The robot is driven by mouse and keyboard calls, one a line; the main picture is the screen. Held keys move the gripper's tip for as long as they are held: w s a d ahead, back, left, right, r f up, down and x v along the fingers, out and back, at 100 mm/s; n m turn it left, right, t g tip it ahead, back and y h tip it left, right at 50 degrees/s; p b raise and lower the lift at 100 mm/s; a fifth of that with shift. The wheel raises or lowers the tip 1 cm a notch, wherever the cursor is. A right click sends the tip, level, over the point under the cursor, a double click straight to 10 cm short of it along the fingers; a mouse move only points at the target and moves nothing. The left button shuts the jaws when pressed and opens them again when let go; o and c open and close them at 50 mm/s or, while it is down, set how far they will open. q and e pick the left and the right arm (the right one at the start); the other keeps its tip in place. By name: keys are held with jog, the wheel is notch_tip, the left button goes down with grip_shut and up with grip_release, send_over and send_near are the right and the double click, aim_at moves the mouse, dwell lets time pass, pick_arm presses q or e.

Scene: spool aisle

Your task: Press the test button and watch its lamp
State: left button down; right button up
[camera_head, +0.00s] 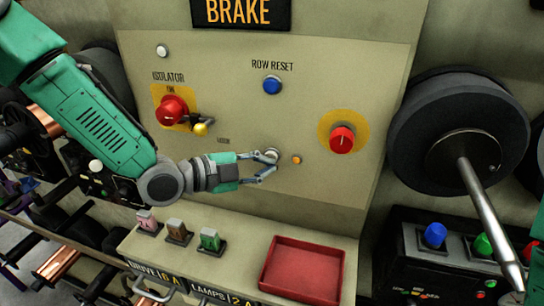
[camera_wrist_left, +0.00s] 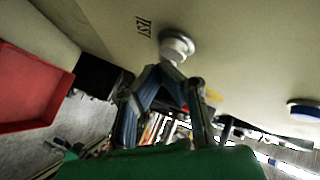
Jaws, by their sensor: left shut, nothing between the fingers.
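The test button (camera_head: 271,155) is a pale round knob on the panel, and it also shows in the left wrist view (camera_wrist_left: 177,45) beside a "TEST" label. The small round lamp (camera_head: 297,160) to its right looks amber; I cannot tell whether it is lit. My left gripper (camera_head: 271,168) is shut and empty, with its fingertips right at the button's lower edge. It also shows in the left wrist view (camera_wrist_left: 172,70), where the tips lie close below the button; contact cannot be told. My right gripper is not in view.
A blue row reset button (camera_head: 272,85) sits above, a red isolator switch (camera_head: 172,110) with a yellow tag at the left, and a red knob (camera_head: 342,139) at the right. A red tray (camera_head: 303,272) and several small coloured switches are on the ledge below.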

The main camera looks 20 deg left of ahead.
pick_arm(q)
jog(key=shift+w, duration=0.5)
dwell(0.5)
jog(key=shift+s, duration=0.95)
jog(key=s+b, duration=0.1)
jog(key=s, duration=0.5)
jog(key=shift+a, duration=0.15)
dwell(0.5)
